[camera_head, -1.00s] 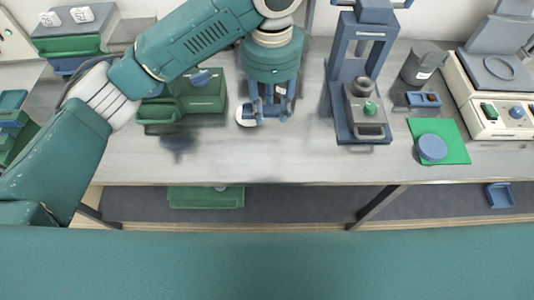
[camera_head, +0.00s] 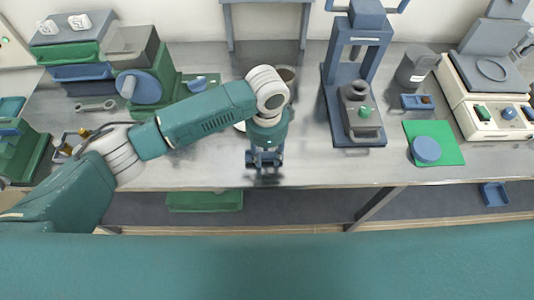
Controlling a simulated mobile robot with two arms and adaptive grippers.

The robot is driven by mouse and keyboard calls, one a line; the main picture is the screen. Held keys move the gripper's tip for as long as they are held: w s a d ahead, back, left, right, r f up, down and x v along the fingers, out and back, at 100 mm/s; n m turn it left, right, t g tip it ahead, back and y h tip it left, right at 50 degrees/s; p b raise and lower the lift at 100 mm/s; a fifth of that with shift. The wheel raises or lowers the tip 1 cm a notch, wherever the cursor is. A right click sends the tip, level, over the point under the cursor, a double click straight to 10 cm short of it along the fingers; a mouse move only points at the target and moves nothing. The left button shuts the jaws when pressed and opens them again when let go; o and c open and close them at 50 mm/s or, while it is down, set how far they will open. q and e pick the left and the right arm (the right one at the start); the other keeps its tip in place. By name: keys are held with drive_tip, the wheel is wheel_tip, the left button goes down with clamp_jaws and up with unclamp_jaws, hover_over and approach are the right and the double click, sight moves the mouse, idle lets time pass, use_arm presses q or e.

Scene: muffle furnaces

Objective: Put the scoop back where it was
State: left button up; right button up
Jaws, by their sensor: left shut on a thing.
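My left gripper (camera_head: 265,161) points down over the front part of the grey bench (camera_head: 330,172), near its front edge. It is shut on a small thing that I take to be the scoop. The fingers hide most of it, so its shape and tilt are not clear. A pale round dish shows only partly behind my left wrist. My right gripper is not in view.
A blue press frame (camera_head: 372,50) with a grey block stands right of the gripper. Further right are a green mat (camera_head: 448,149) with a blue disc (camera_head: 426,149), a small blue tray (camera_head: 417,102), a dark cup (camera_head: 411,70) and a balance (camera_head: 488,95). Green equipment stands left.

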sight(267, 158)
use_arm(q)
drive_tip(key=shift+f, duration=0.3)
drive_tip(key=shift+f, duration=0.1)
drive_tip(key=o, duration=1.2)
drive_tip(key=shift+c, duration=0.2)
wheel_tip(267, 158, up, 12)
drive_tip(key=b, duration=0.2)
drive_tip(key=shift+s, duration=0.1)
